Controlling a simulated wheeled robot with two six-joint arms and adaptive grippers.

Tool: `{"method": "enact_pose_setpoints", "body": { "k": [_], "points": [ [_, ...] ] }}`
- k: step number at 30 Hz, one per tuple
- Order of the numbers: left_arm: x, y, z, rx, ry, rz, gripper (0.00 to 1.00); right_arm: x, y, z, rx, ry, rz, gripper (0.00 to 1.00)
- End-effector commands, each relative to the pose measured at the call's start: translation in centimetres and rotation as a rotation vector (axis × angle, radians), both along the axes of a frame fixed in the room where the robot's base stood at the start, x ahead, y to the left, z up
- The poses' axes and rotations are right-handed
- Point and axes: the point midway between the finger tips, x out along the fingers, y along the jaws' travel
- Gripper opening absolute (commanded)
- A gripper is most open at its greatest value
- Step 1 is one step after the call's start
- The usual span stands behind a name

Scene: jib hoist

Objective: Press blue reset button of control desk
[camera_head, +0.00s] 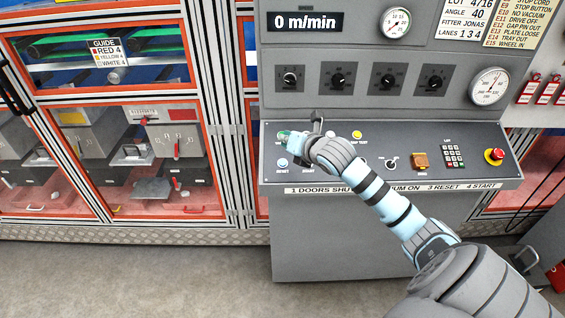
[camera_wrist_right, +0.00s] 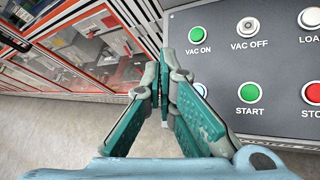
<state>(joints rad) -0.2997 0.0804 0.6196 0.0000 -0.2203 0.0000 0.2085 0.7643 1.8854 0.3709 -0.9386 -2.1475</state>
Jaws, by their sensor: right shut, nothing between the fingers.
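The grey control desk (camera_head: 340,178) stands in front of me. Its blue reset button (camera_head: 283,163) sits at the panel's lower left, above a RESET label. In the right wrist view the blue button (camera_wrist_right: 200,88) is partly hidden behind a finger. My right gripper (camera_head: 287,138) is shut and empty, over the panel's left end. In the head view its fingertips lie just above the blue button in the picture; I cannot tell how high they hover. In the right wrist view the gripper (camera_wrist_right: 160,70) points past the panel's left edge. My left gripper is not in view.
A red emergency stop (camera_head: 495,154) is at the far right. Orange-framed cabinets (camera_head: 110,100) stand left.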

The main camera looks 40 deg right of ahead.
Motion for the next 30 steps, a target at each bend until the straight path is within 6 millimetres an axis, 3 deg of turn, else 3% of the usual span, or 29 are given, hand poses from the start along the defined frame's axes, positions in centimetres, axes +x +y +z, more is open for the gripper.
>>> {"method": "enact_pose_setpoints", "body": {
  "k": [8,22,30],
  "points": [
    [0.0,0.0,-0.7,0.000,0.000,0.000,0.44,0.1,0.0,-0.7,0.002,0.001,0.000,0.00],
    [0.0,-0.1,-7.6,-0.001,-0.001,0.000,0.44,1.8,-1.4,-6.4,0.005,0.002,-0.003,0.00],
    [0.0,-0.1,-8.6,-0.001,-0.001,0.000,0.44,2.6,-2.0,-8.1,0.004,0.002,-0.002,0.00]
  ]
}}
